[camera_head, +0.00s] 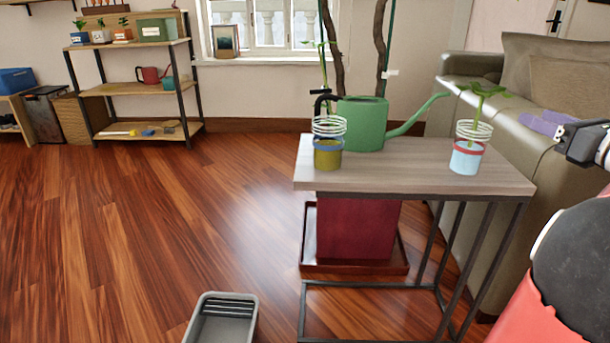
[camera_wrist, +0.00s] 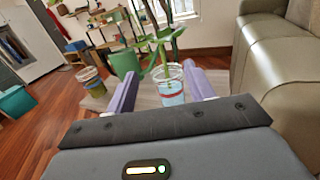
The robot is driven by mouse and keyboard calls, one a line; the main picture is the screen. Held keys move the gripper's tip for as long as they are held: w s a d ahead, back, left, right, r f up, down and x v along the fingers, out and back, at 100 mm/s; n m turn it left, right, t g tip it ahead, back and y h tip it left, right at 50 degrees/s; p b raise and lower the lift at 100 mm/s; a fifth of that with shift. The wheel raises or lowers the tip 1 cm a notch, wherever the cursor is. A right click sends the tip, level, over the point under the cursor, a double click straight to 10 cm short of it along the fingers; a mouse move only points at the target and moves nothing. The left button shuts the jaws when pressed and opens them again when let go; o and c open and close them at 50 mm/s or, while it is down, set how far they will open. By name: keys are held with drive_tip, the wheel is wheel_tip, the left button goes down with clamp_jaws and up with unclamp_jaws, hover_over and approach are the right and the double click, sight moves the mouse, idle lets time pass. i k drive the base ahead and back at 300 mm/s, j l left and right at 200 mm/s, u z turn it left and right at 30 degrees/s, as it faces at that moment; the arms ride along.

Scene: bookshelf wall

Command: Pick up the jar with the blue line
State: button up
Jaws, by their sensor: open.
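The jar with the blue line (camera_head: 328,158) stands upright at the left front of the small side table. It has clear glass with white rings, olive contents and a blue band. It also shows left of the fingers in the wrist view (camera_wrist: 93,82). A second jar (camera_head: 467,159), with a red band, pale blue contents and a green plant, stands at the table's right. In the wrist view this red-banded jar (camera_wrist: 170,92) appears between and beyond my fingers. My gripper (camera_head: 541,122) is open and empty, right of the red-banded jar and apart from it.
A green watering can (camera_head: 362,124) stands behind and between the jars, its spout pointing right. The wooden side table (camera_head: 400,175) has dark metal legs. A sofa (camera_head: 530,190) lies close on the right. A grey tray (camera_head: 222,320) is on the floor; the floor at left is clear.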

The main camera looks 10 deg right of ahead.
sight(329, 131)
drive_tip(key=i+j+z, duration=0.1)
drive_tip(key=j+z, duration=0.15)
drive_tip(key=j, duration=0.55)
drive_tip(key=j+z, duration=0.25)
drive_tip(key=j, duration=0.55)
